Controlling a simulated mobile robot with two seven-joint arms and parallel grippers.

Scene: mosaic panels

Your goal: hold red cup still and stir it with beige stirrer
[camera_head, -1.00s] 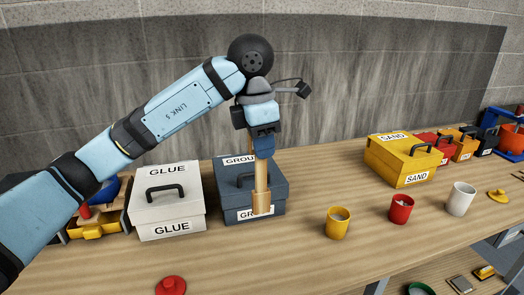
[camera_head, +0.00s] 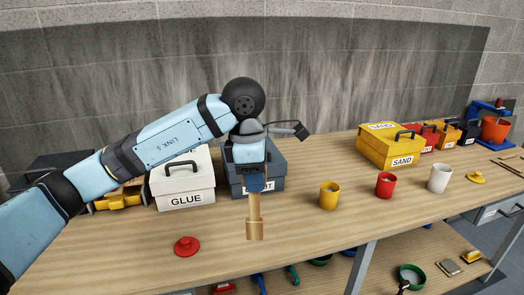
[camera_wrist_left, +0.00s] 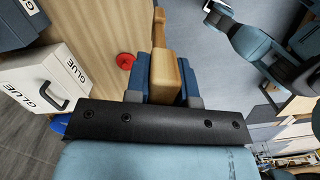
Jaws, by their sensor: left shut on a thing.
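The red cup (camera_head: 385,184) stands upright on the bench between a yellow cup and a white cup, with something pale inside it. My left gripper (camera_head: 254,188) is shut on the beige stirrer (camera_head: 254,218), which hangs down in front of the dark grout box, well left of the red cup. In the left wrist view the stirrer (camera_wrist_left: 164,68) sits between the blue fingers (camera_wrist_left: 163,88). My right gripper is not clearly seen; a blue arm part of mine shows at the upper right of that view.
A yellow cup (camera_head: 330,195) and a white cup (camera_head: 439,178) flank the red cup. A red lid (camera_head: 186,246) lies near the front edge. The white glue box (camera_head: 184,184), grout box (camera_head: 275,165) and yellow sand box (camera_head: 389,147) stand behind. The bench front between stirrer and cups is clear.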

